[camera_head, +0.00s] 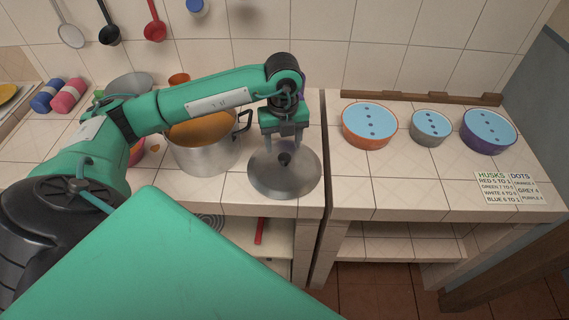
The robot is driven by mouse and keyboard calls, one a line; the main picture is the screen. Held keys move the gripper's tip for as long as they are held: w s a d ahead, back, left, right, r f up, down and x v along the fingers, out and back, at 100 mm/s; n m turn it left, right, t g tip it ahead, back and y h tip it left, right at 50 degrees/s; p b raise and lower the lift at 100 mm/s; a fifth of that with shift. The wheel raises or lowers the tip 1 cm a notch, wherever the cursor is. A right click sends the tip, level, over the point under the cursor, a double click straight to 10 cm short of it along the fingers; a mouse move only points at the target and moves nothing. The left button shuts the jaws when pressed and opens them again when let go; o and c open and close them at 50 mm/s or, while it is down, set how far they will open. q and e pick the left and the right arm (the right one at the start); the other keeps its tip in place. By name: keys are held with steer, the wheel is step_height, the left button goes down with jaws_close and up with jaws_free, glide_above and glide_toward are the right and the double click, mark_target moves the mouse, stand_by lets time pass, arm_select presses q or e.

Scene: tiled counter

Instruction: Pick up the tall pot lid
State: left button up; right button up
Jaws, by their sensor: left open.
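The pot lid (268,179) is a grey metal disc with a dark knob (284,158) at its middle. It lies on the tiled counter near the front edge, to the right of the pot. My left gripper (284,141) is open, pointing down just above and behind the knob. Its fingers look close to the knob, but I cannot tell if they touch it. The large metal pot (203,156) stands open with orange contents, partly hidden behind my left arm. My right gripper is not in view.
On the right counter stand an orange container (368,142), a grey one (430,139) and a purple one (488,146), all with blue tops. A label card (510,188) lies at the front right. Ladles hang on the back wall. Tiles right of the lid are clear.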

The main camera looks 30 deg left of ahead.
mark_target(285, 157)
arm_select(q)
step_height(285, 157, down, 5)
steer(key=shift+d+r+p, duration=0.1)
steer(key=shift+d+p, duration=0.05)
steer(key=shift+p, duration=0.85)
steer(key=shift+f, duration=0.5)
steer(key=shift+c, duration=0.3)
steer(key=c, duration=1.1)
